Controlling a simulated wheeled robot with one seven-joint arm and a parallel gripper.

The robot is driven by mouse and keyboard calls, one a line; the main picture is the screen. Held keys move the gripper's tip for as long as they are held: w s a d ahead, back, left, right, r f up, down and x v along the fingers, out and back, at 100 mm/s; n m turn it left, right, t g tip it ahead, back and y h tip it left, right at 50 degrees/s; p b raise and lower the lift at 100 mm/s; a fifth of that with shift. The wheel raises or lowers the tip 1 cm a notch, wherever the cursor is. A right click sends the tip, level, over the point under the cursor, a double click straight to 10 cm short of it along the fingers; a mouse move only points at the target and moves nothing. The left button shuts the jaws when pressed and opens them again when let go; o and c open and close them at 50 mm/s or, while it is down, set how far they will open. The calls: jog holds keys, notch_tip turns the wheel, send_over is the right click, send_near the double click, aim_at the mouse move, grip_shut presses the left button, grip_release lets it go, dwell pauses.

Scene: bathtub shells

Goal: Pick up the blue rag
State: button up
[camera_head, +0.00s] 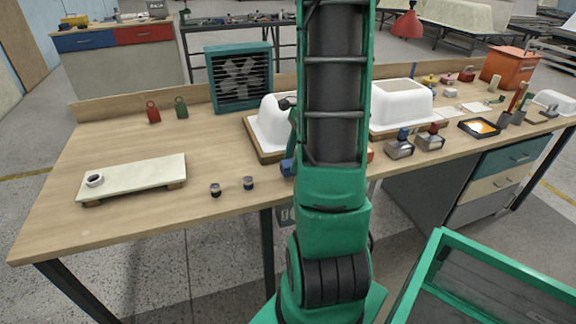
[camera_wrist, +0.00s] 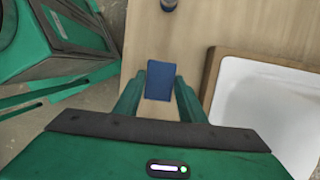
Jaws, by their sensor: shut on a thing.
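The blue rag (camera_wrist: 160,79) is a small dark blue piece between the two green fingers of my gripper (camera_wrist: 159,84) in the wrist view. My gripper is shut on it, over the wooden workbench top (camera_wrist: 190,35). In the head view my arm hides most of the gripper. A small blue patch, likely the rag (camera_head: 287,167), shows just left of the arm near the bench's front edge.
A white tub shell on a wooden base (camera_head: 266,155) stands close by the gripper; it also shows at right in the wrist view (camera_wrist: 270,105). Two small dark jars (camera_head: 248,183) and a pale board (camera_head: 135,177) are to the left. Blocks and tools crowd the right.

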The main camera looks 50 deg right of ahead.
notch_tip(320, 180, up, 2)
jog(key=shift+a+r, duration=0.1)
jog(key=shift+a, duration=0.05)
jog(key=s+a+r, duration=0.3)
jog(key=a+r, duration=0.3)
jog(key=a, duration=0.5)
jog(key=shift+r, duration=0.15)
jog(key=shift+s, duration=0.1)
jog(key=o, duration=0.4)
jog(key=c, duration=0.3)
